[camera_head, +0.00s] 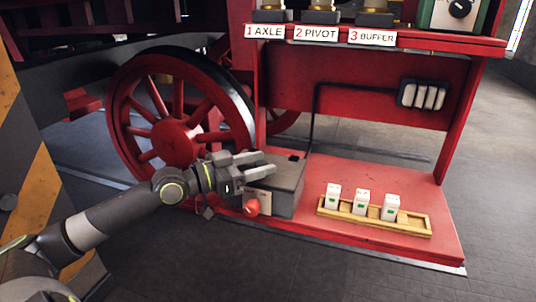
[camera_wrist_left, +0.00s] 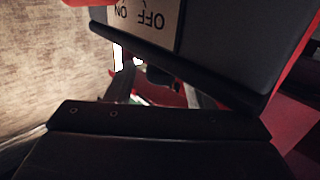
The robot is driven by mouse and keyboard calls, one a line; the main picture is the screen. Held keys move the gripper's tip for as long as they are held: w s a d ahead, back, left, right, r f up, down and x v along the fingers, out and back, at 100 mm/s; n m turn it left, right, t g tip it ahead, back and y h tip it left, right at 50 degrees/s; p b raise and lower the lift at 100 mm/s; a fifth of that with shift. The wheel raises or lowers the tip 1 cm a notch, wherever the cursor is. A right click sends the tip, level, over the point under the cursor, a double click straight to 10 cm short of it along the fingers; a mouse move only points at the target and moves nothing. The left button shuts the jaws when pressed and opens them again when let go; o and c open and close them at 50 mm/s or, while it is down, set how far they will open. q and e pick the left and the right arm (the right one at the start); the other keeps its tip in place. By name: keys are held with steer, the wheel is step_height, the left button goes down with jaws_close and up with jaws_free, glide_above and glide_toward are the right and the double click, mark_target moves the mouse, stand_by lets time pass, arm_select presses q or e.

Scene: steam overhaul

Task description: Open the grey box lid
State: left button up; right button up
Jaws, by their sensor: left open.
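The grey box (camera_head: 288,192) stands on the red platform, at its left end. Its lid looks shut, though my gripper covers part of its top. A red knob (camera_head: 251,207) is at the box's front left. In the left wrist view, the dark box front (camera_wrist_left: 225,40) fills the upper right, with an upside-down ON/OFF label (camera_wrist_left: 145,22). My left gripper (camera_head: 270,164) is open, its fingers pointing right at the box's upper left edge. I cannot tell whether they touch the lid. My right gripper is not in view.
A wooden tray (camera_head: 375,221) with 3 white blocks (camera_head: 360,202) lies on the platform (camera_head: 430,195) right of the box. A red wheel (camera_head: 175,140) stands behind my left gripper. A shelf with AXLE, PIVOT and BUFFER labels (camera_head: 315,34) is above. A striped post (camera_head: 30,150) is at left.

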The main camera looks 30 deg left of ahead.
arm_select(q)
steer(key=shift+p+x, duration=0.3)
steer(key=shift+x, duration=1.1)
jaws_close()
